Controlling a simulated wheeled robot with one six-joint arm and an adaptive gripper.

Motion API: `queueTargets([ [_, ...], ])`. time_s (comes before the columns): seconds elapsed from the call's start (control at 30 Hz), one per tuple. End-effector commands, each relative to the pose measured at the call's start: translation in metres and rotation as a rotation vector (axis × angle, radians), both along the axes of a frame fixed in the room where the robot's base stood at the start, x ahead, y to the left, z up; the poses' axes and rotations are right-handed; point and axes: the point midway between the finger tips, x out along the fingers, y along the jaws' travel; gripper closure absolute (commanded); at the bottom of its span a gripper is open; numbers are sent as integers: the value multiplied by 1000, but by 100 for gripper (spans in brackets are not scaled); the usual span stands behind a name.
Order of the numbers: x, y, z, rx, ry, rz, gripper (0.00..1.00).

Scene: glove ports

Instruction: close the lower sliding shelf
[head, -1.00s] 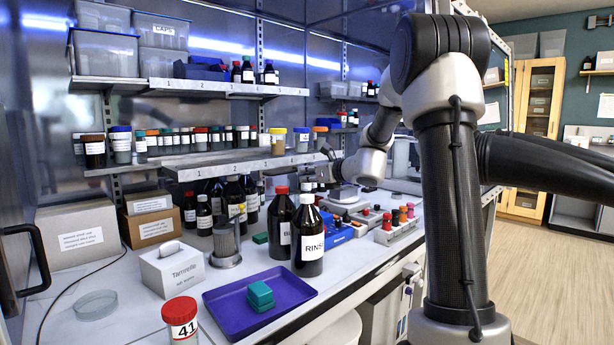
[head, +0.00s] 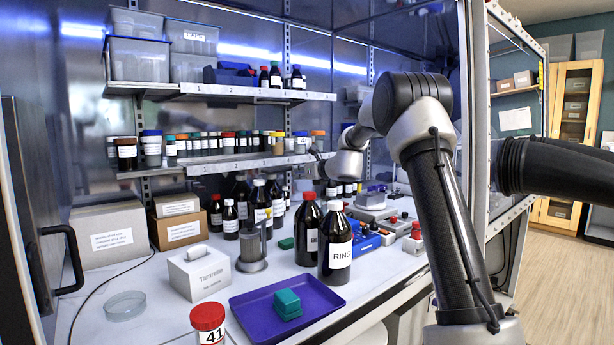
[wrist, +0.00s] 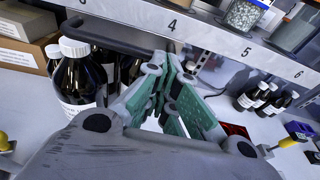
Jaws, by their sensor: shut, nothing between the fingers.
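The lower sliding shelf (head: 240,163) carries small jars and bottles. Its front edge lies close to the line of the left-hand shelf part; whether it is flush I cannot tell. My gripper (head: 319,160) is at the right part of its front edge. In the wrist view, a numbered shelf edge (wrist: 215,42) runs above my gripper (wrist: 172,62), with a dark bar (wrist: 112,38) just left of the fingertips. The green-padded fingers are together and hold nothing. Contact between fingertips and shelf is hard to make out.
Brown bottles (wrist: 78,78) stand under the shelf beside the gripper. An upper shelf (head: 235,92) with bins is above. On the bench are a RINSE bottle (head: 335,245), a purple tray (head: 250,308) and a tissue box (head: 198,272). The bench front has some bare room.

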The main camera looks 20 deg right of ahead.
Motion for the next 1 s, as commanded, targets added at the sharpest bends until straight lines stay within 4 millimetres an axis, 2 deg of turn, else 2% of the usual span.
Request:
queueTargets([
  [0.2, 10, 4, 0, 0, 0, 0, 100],
  [0.6, 13, 5, 2, 2, -3, -1, 100],
  [0.83, 11, 4, 5, 3, -5, 0, 100],
  [1.0, 2, -3, 8, 1, -3, 2, 100],
])
